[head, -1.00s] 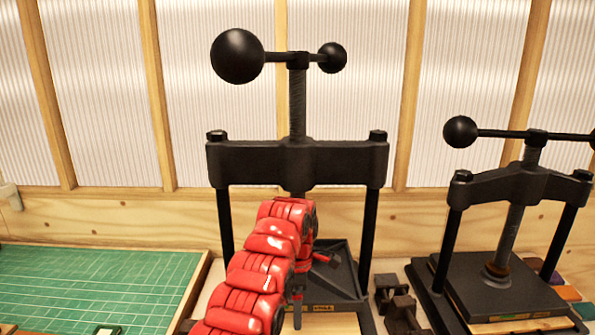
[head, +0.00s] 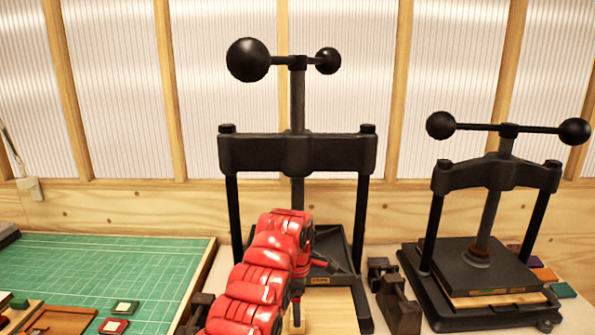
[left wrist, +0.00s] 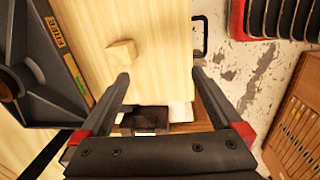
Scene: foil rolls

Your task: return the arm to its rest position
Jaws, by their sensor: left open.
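My left arm (head: 265,270), in red segments, reaches up the middle of the head view in front of the large black press. In the left wrist view my left gripper (left wrist: 161,78) is open, its two dark fingers apart with nothing held between them. The board also shows beside the arm in the head view (head: 335,308). My right gripper is in neither view.
The large press (head: 295,153) stands right behind my arm. A smaller press (head: 495,172) is at right, with dark metal blocks (head: 398,300) between. A green mat (head: 110,265) lies left. The wrist view shows a slatted wooden case (left wrist: 295,115).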

